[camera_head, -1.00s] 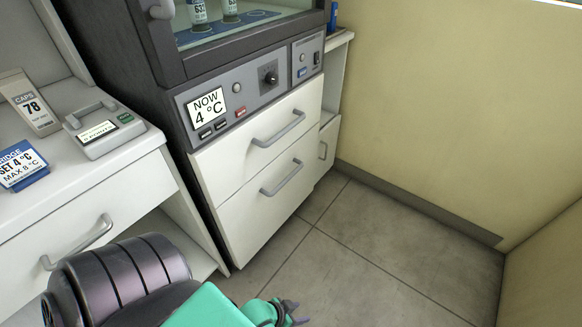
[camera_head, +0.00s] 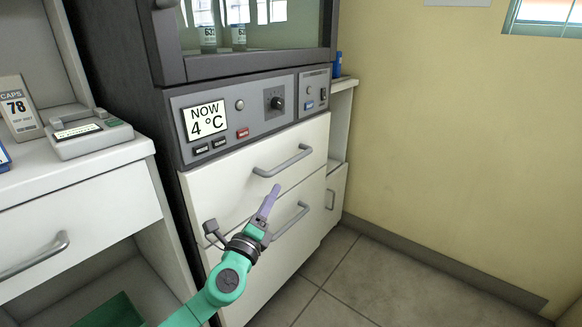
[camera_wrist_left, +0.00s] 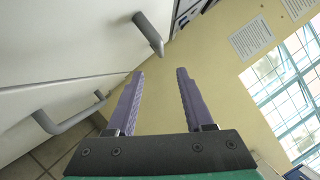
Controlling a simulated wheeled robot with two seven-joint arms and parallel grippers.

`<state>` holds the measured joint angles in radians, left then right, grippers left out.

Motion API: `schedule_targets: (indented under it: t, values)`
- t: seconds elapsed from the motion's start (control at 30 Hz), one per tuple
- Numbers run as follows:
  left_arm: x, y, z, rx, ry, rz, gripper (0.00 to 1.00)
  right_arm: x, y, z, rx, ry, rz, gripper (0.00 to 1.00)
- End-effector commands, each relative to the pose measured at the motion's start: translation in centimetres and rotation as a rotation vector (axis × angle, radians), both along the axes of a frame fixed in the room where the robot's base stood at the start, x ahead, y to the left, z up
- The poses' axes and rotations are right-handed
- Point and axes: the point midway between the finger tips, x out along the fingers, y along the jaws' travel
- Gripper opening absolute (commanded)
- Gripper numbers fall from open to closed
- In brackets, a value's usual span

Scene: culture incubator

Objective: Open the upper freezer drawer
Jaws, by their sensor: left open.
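The upper freezer drawer (camera_head: 232,182) is a white front under the control panel, and it is shut. Its grey bar handle (camera_head: 283,160) sits at the drawer's middle; in the left wrist view the handle (camera_wrist_left: 148,32) shows just beyond my fingertips. My left gripper (camera_head: 271,193) is open and empty, in front of the drawers, below the upper handle in the head view. In the left wrist view its two purple fingers (camera_wrist_left: 158,75) are spread with nothing between them. The handle is apart from the fingers. My right gripper is not in view.
The lower drawer's handle (camera_head: 291,220) is close beside my gripper. Above is the control panel (camera_head: 255,113) reading 4 °C. A white counter (camera_head: 75,170) with its own drawer stands at left. A yellow wall (camera_head: 450,150) bounds the right; the floor (camera_head: 340,285) there is clear.

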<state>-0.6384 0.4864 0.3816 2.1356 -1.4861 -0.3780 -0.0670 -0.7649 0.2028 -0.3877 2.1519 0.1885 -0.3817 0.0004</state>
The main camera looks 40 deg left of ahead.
Motion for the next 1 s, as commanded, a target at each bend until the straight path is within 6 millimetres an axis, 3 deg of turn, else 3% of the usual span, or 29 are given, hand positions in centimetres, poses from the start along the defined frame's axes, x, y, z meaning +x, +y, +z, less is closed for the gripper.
schedule_targets:
  t: [0.17, 0.37, 0.6, 0.97, 1.0]
  values:
    - [2.7, 1.0, 1.2, 0.007, -0.003, 0.0, 0.52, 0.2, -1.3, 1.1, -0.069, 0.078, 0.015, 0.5]
    - [7.7, 2.9, 2.2, 0.004, -0.003, 0.0, 0.52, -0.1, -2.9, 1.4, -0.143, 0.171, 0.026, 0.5]
    - [12.1, 4.6, 2.8, 0.0, -0.002, 0.0, 0.52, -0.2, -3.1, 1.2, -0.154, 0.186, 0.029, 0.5]
    - [13.1, 4.9, 2.9, -0.002, 0.002, 0.0, 0.52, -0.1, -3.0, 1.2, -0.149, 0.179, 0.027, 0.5]
    - [13.1, 4.9, 2.9, -0.002, 0.002, -0.001, 0.37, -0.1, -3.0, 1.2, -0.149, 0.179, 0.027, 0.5]
